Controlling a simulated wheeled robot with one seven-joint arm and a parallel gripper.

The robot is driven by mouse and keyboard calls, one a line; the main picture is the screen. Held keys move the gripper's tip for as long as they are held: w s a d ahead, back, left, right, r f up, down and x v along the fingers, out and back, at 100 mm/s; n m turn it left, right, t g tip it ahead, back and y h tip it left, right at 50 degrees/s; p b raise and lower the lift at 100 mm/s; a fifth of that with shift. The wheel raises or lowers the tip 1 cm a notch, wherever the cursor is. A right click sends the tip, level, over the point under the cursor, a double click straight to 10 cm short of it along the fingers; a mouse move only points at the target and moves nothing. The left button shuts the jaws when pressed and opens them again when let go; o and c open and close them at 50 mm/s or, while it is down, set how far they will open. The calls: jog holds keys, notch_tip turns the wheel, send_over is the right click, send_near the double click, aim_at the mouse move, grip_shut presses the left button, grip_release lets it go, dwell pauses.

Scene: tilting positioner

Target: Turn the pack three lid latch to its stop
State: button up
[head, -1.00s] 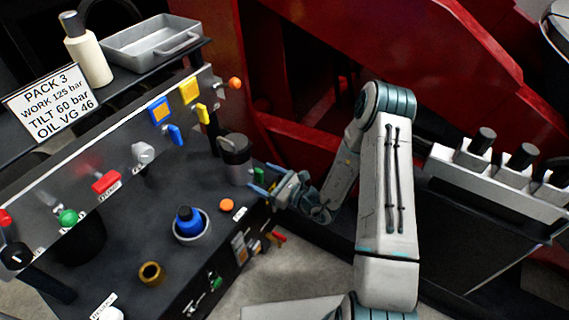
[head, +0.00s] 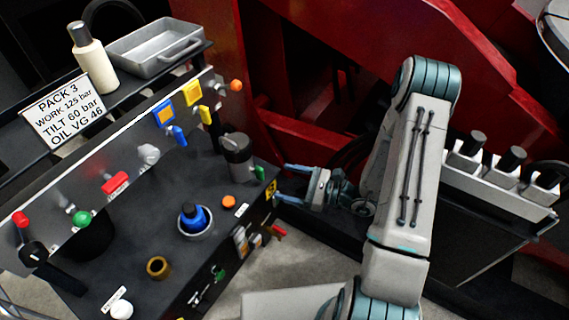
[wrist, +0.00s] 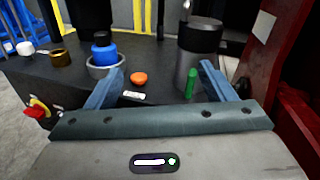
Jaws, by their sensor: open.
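Pack three is the dark console with the "PACK 3" sign (head: 63,110) at its back. A small upright green piece (head: 260,173) stands at the console's right edge, beside a grey canister with a dark lid (head: 238,158). It also shows in the wrist view (wrist: 191,83), in front of the canister (wrist: 198,50). I cannot read which part is labelled as the lid latch. My gripper (head: 281,181) is open and empty just right of the console's edge, its fingers pointing at that corner. In the wrist view its fingers (wrist: 161,70) are spread, with the green piece left of the right finger.
An orange button (head: 229,202), a blue-capped neck (head: 194,218) and a brass ring (head: 158,267) are on the console top. Coloured levers and knobs line its upright panel. A red frame (head: 330,50) stands behind my arm. Small handles (head: 250,240) project from the console's side.

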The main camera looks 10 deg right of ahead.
jog(key=s+a+r+n+g+h+p, duration=0.1)
jog(key=s+r+n+g+h+p, duration=0.1)
jog(key=r, duration=0.7)
jog(key=s+a+r+n+g+h+p, duration=0.1)
jog(key=s+r+n+g+h+p, duration=0.1)
jog(key=s+r+n+g+p, duration=0.3)
jog(key=shift+s+a+r+n+g+p, duration=0.3)
jog(key=shift+s+r+n+g, duration=1.05)
jog(key=shift+r+n, duration=0.7)
jog(key=shift+f, duration=0.15)
jog(key=s+d+r+n+t+h+p, duration=0.2)
jog(key=d+r+n+h+p, duration=0.1)
jog(key=r, duration=0.5)
jog(key=s+d+r+n+t+h+p, duration=0.1)
jog(key=d+r+n+h+p, duration=0.2)
jog(key=r, duration=0.5)
jog(key=s+d+r+n+t+h+p, duration=0.2)
jog(key=d+r+n+h+p, duration=0.1)
jog(key=r+h+p, duration=0.3)
notch_tip(320, 180, up, 2)
jog(key=shift+s+d+r+n+t+p, duration=0.1)
jog(key=shift+s+d+n+t+p, duration=0.25)
jog(key=shift+d, duration=0.55)
